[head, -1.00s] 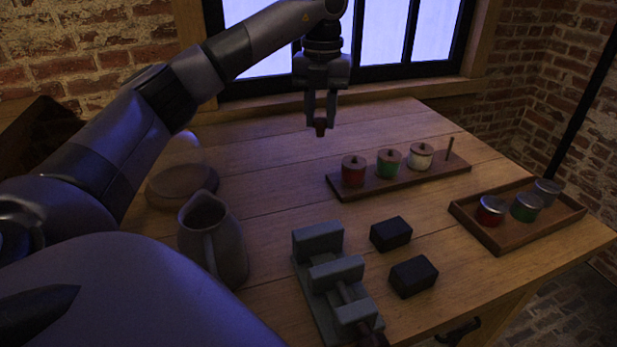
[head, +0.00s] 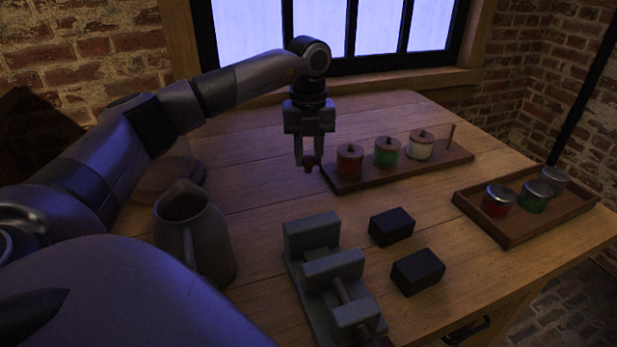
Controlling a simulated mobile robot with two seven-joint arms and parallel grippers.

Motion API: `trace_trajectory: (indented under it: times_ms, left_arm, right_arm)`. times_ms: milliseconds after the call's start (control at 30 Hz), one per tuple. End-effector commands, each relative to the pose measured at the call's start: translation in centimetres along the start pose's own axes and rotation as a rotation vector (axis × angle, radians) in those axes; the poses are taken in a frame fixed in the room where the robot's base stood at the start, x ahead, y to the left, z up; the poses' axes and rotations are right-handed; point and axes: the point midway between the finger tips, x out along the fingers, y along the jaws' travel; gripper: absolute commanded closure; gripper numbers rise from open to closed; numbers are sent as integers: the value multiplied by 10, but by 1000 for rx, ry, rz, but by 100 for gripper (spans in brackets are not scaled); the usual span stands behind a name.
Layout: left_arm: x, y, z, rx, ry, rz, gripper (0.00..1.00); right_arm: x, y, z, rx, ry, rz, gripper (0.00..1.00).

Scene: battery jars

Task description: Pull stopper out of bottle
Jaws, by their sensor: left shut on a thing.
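My left gripper (head: 308,158) points down over the table, left of the jar board. It is shut on a small reddish-brown piece (head: 308,164) that shows between its fingertips; I cannot tell surely whether this is a stopper. No clear bottle shows. On a long wooden board (head: 362,182) stand a red jar (head: 349,166), a green jar (head: 387,155) and a white jar (head: 420,148), each with a knobbed top. The gripper is beside the red jar and apparently apart from it. My right gripper is not in view.
A grey vise (head: 318,266) and two dark blocks (head: 391,227) (head: 417,271) lie in front. A jug (head: 195,240) stands at left, with a dim rounded object behind it. A wooden tray (head: 480,222) at right holds metal-lidded jars. A thin peg (head: 451,136) rises from the board.

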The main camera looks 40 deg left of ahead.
Motion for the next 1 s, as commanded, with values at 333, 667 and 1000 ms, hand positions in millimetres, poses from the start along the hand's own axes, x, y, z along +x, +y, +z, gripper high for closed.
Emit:
trace_trajectory:
  times_ms: [333,667,1000]
  left_arm:
    - [36,0,0,0,1,2,100]
    - [52,0,0,0,-2,-1,100]
    - [55,0,0,0,-1,-1,45]
  right_arm:
    - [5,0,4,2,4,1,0]
    - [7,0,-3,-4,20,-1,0]
    - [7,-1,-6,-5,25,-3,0]
